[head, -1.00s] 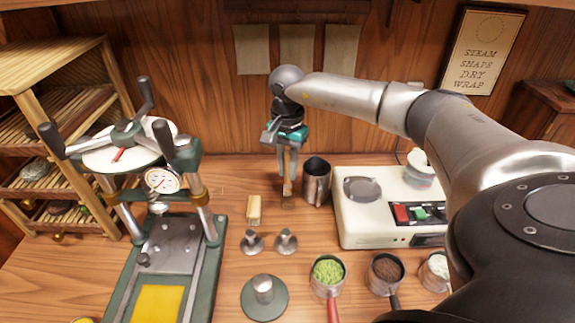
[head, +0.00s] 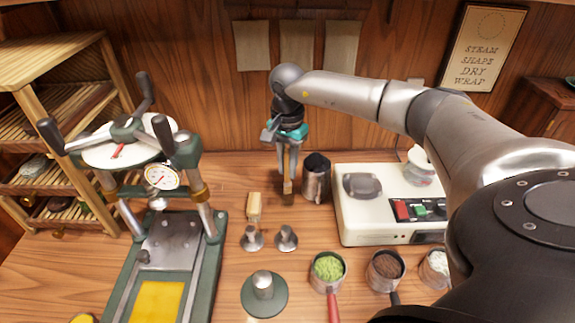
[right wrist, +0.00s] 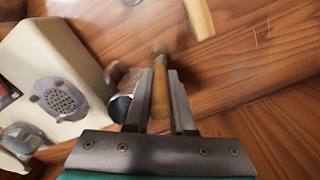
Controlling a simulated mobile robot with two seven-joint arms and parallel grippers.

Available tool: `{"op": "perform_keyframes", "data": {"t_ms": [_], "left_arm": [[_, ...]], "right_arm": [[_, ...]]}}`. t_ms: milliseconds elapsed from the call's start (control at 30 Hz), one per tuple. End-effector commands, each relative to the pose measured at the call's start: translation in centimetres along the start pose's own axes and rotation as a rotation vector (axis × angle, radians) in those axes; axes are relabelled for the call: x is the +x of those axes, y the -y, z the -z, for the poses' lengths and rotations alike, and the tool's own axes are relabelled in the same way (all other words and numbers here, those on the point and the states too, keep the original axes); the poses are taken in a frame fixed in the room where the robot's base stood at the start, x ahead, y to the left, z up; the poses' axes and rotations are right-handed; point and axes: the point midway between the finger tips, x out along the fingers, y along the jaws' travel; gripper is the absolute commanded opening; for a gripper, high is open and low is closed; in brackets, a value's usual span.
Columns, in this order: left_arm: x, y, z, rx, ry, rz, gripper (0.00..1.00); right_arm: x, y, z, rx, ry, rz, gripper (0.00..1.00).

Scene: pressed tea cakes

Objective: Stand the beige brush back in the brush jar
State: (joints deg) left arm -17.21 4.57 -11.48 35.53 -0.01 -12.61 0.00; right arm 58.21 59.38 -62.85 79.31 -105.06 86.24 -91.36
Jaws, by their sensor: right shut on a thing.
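The beige brush (head: 288,187) is between the fingers of my right gripper (head: 287,178), just left of the brush jar. It is roughly upright, with its darker end low near the table; I cannot tell whether it touches. In the right wrist view, its tan handle (right wrist: 159,92) lies between the two fingers (right wrist: 160,100), which are shut on it. The brush jar (head: 316,178) is a dark metal cup, upright on the table. It shows partly behind the fingers in the right wrist view (right wrist: 121,106). My left gripper is not in view.
A pale block-like piece (head: 254,207) lies left of the brush, near two small metal stampers (head: 268,239). A cream appliance (head: 350,222) stands right of the jar. A green press (head: 180,245) stands left. Scoops, one with green leaves (head: 328,267), are in front.

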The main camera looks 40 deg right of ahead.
Motion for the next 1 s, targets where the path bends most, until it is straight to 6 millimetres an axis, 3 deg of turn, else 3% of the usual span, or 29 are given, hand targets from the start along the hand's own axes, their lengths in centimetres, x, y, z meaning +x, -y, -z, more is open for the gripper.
{"op": "perform_keyframes", "data": {"t_ms": [1000], "left_arm": [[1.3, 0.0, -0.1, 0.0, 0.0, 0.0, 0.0]], "right_arm": [[1.9, 0.0, 0.0, 0.0, 0.0, -0.001, 0.0]]}}
